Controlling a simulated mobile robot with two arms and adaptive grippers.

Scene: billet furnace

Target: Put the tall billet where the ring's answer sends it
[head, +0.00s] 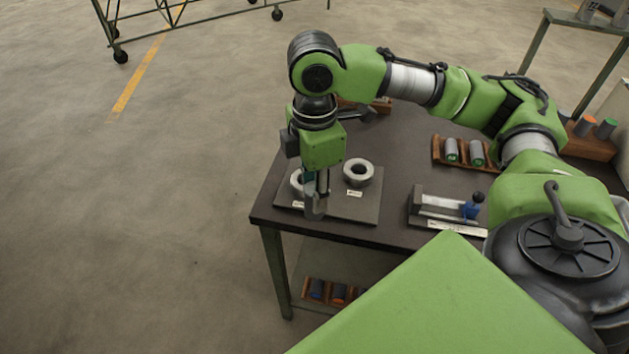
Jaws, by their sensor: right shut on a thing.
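My right gripper (316,200) points down over the front left of the dark table. It is shut on a grey billet (316,208), which is partly hidden between the fingers. Two steel rings sit on a grey plate (345,207) with small labels. The right ring (358,172) shows whole; the left ring (297,181) is partly hidden behind my gripper. The held billet appears in front of the left ring; I cannot tell whether it touches the plate. My left gripper is not in view.
A wooden rack (437,152) holds two grey billets with green ends. A brown block (590,146) at right holds orange-ended and green-ended billets. A lower-shelf rack (306,291) holds blue-ended and orange-ended pieces. Floor at left is clear.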

